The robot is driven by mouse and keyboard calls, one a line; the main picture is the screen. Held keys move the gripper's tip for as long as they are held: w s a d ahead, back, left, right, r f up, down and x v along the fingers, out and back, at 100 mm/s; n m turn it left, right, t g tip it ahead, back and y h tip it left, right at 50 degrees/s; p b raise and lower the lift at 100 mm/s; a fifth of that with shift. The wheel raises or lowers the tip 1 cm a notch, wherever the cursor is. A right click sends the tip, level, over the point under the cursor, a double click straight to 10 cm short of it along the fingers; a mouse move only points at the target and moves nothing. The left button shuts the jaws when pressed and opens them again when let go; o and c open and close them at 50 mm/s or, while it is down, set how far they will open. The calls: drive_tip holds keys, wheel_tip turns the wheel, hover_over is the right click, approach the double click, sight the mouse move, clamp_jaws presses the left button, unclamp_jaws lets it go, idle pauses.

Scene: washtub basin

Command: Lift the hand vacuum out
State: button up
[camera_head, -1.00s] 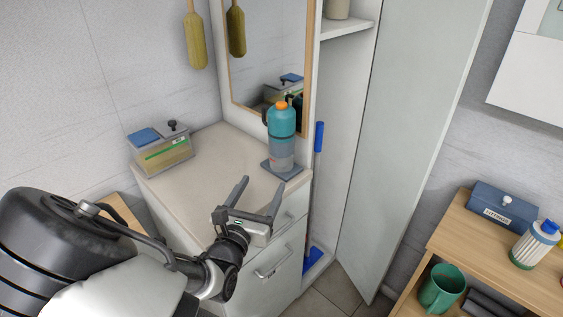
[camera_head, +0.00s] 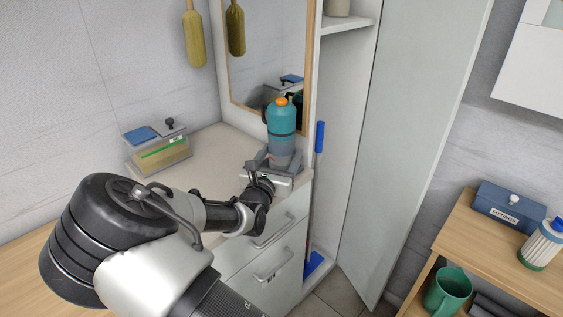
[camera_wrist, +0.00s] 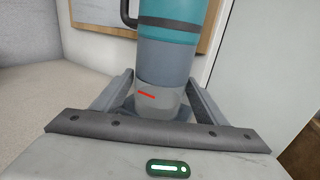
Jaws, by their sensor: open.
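The hand vacuum (camera_head: 281,118) stands upright on a small grey base on the countertop. It has a teal upper body, an orange top, a dark handle on its left and a clear grey lower part. My gripper (camera_head: 277,157) is open, with its fingers on either side of the vacuum's lower part. In the wrist view the vacuum (camera_wrist: 168,60) rises between the two fingers of my gripper (camera_wrist: 160,95). I cannot tell whether the fingers touch it. The base is mostly hidden by my gripper.
A clear box with a blue-marked lid (camera_head: 158,148) stands left on the countertop (camera_head: 215,150). A mirror (camera_head: 268,60) is behind the vacuum. An open tall cabinet with a door (camera_head: 415,130) is to the right.

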drive_tip(key=shift+w+d, duration=0.15)
drive_tip(key=shift+w, duration=0.25)
drive_tip(key=shift+c, duration=0.3)
drive_tip(key=c, duration=0.7)
drive_tip(key=shift+r, duration=0.15)
drive_tip(key=shift+c, duration=1.3)
drive_tip(key=shift+r, duration=0.1)
